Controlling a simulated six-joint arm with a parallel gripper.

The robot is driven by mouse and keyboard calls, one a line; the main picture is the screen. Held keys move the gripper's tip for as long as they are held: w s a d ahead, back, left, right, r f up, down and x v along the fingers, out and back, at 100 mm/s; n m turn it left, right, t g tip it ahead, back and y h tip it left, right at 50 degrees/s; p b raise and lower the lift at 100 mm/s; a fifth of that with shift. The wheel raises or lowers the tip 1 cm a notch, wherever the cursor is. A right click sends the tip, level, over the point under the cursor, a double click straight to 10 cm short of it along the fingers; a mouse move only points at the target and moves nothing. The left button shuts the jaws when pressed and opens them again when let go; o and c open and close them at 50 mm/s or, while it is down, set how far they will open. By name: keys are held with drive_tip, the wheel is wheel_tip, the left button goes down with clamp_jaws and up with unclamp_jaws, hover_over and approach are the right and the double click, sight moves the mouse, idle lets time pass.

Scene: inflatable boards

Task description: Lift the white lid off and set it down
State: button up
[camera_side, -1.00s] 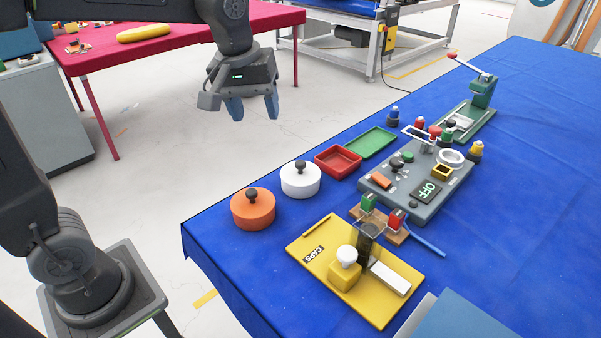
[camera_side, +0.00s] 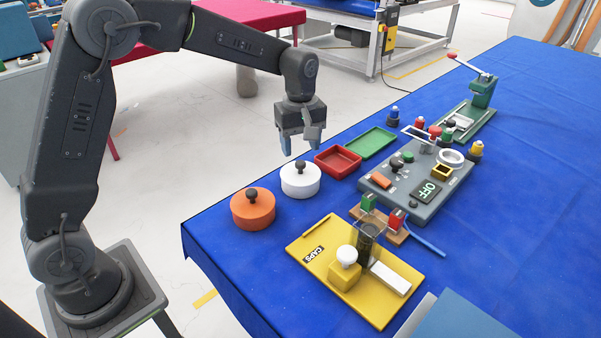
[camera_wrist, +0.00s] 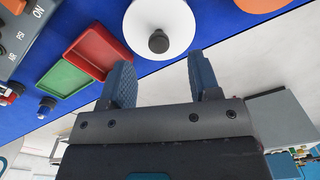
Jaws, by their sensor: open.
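The white lid (camera_side: 300,176) with its dark round knob sits on a round white pot at the near-left edge of the blue table. My gripper (camera_side: 300,146) is open and empty, above and just behind the white pot in the side view, apart from the knob. In the wrist view the white lid (camera_wrist: 160,28) lies just beyond the blue fingertips (camera_wrist: 160,72), with the knob roughly centred between them. How high the fingers are above the knob is hard to tell.
An orange pot (camera_side: 253,212) stands left of the white one. A red tray (camera_side: 338,163) and green tray (camera_side: 371,143) lie to the right. A grey control panel (camera_side: 420,185) and yellow board (camera_side: 350,285) stand nearby. Bare blue cloth (camera_side: 240,285) is at the front left.

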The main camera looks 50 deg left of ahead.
sight(300, 162)
drive_tip(key=shift+w+a+f, duration=0.1)
drive_tip(key=shift+w+f, duration=0.05)
drive_tip(key=shift+f, duration=2.95)
drive_tip(key=shift+c, duration=0.2)
drive_tip(key=c, duration=1)
drive_tip(key=shift+r, duration=0.15)
